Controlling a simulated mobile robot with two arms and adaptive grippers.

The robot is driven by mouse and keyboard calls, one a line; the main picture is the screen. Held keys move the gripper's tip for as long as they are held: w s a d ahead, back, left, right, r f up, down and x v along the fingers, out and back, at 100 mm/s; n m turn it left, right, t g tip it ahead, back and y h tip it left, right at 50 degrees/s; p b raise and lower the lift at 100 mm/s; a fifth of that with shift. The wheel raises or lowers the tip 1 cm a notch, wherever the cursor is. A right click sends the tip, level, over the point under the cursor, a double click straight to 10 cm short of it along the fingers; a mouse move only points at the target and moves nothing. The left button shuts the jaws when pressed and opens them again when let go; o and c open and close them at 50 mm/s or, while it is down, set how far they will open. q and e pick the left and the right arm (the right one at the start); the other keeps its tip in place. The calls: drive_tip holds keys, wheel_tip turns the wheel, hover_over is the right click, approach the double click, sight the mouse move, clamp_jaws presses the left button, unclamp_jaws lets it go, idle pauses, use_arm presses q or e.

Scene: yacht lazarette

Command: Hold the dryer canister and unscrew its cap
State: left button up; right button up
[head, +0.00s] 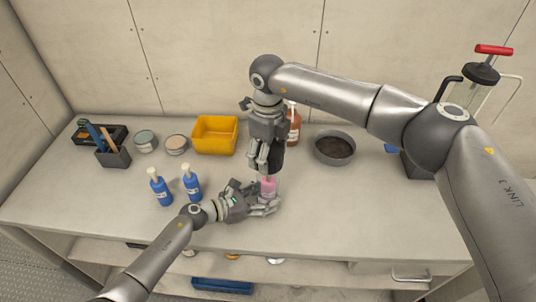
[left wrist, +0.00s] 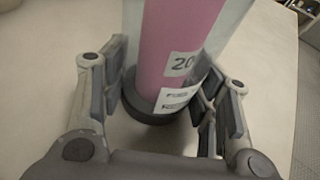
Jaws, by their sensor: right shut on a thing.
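The dryer canister (head: 268,187) is a clear tube with pink filling, standing upright near the middle of the bench. In the left wrist view the canister (left wrist: 178,45) shows white labels, one reading "20", and a dark round base; its top is out of that view. My left gripper (head: 266,203) is low at the canister, with its fingers (left wrist: 162,88) on both sides of the tube and not visibly clamped. My right gripper (head: 264,166) points down from above and is shut at the canister's top. The cap is hidden by its fingers.
Two blue pump bottles (head: 161,189) (head: 192,182) stand left of the canister. An amber bottle (head: 294,125) is behind my right gripper. A yellow bin (head: 215,135), round tins (head: 146,141) and a grey pan (head: 335,147) stand farther back. The bench front right is clear.

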use_arm(q)
drive_tip(key=o, duration=0.5)
drive_tip(key=shift+s+f, duration=0.1)
drive_tip(key=shift+f, duration=0.15)
drive_tip(key=shift+c, duration=0.2)
drive_tip(key=shift+o, duration=0.4)
drive_tip(key=shift+r, duration=0.1)
